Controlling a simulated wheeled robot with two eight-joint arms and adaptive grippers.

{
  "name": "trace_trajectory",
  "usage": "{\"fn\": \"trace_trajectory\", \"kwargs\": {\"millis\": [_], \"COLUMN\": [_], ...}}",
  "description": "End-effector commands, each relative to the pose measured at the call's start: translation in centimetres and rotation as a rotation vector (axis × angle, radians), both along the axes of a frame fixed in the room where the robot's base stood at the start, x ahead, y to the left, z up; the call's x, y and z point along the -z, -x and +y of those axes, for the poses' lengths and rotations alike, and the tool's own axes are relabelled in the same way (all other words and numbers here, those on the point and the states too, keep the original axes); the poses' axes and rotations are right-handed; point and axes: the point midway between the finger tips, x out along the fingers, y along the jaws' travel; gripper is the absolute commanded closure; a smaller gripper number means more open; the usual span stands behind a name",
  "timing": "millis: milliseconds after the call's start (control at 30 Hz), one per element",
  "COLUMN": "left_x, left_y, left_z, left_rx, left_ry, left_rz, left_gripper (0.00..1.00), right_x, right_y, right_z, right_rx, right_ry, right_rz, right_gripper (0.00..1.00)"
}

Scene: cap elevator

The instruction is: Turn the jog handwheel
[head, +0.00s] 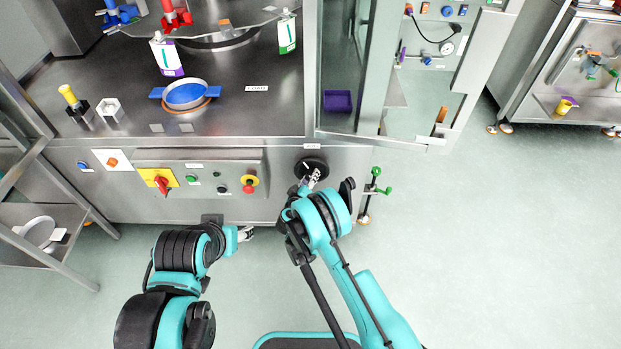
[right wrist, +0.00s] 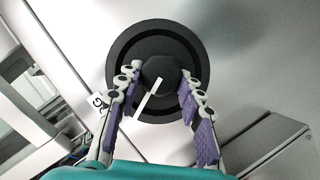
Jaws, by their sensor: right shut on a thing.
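The jog handwheel (head: 309,164) is a black round wheel on the steel front panel, right of the row of buttons. In the right wrist view the handwheel (right wrist: 160,35) shows a wide dark rim, a raised hub and a white line mark slanting down-left from the hub. My right gripper (right wrist: 160,84) has its purple-padded fingers on either side of the hub, shut on it. In the head view the right gripper (head: 315,177) covers the lower right of the wheel. My left gripper (head: 245,233) is low in front of the panel, away from the wheel; its fingers are too small to judge.
A red and yellow rotary switch (head: 161,182) and a red emergency button (head: 249,184) sit left of the wheel. A green-handled clamp (head: 376,181) sticks out to its right. Above is the steel worktop with a blue-handled pan (head: 186,94). The floor at right is clear.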

Motion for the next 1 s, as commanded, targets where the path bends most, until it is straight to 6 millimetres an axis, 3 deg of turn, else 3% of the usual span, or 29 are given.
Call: {"fn": "trace_trajectory", "kwargs": {"millis": [333, 800, 833, 900, 1000], "left_x": [0.00, -0.01, -0.01, -0.01, -0.01], "left_y": [0.00, 0.01, 0.01, 0.01, 0.01], "left_z": [0.00, 0.00, 0.00, 0.00, 0.00], "left_rx": [0.000, 0.000, 0.000, 0.000, 0.000], "left_ry": [0.000, 0.000, 0.000, 0.000, 0.000], "left_rz": [0.000, 0.000, 0.000, 0.000, 0.000], "left_gripper": [0.48, 0.48, 0.48, 0.48, 0.48], "right_x": [0.05, 0.03, 0.03, 0.03, 0.05], "right_y": [-0.08, -0.08, -0.08, -0.08, -0.06], "right_z": [0.12, 0.13, 0.13, 0.14, 0.12], "right_rx": [-0.002, -0.003, -0.003, -0.002, -0.002], "right_ry": [0.132, 0.148, 0.148, 0.148, 0.147], "right_rz": [-0.001, -0.002, -0.002, -0.001, -0.001], "right_gripper": [1.00, 1.00, 0.60, 0.42, 0.42]}}
